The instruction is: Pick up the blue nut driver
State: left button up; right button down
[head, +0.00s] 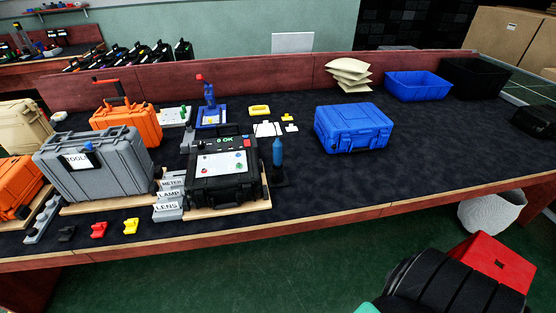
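An upright blue handle-shaped object (277,151), which looks like the blue nut driver, stands in a small black base (279,179) on the dark bench top. It is just right of the open black case (222,184) and apart from it. Its lower end is hidden in the base. Neither of my grippers shows in the head view.
A closed blue case (353,127) sits right of centre. A grey toolbox (95,172) and an orange case (127,127) crowd the left. Blue (417,86) and black (475,76) bins stand at the back right. The bench's front right is clear.

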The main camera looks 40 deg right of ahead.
aim_at(277, 144)
jog(key=i+l+z, duration=0.2)
jog(key=i+l, duration=0.2)
jog(key=i+l+z, duration=0.15)
jog(key=i, duration=0.45)
jog(key=l, duration=0.1)
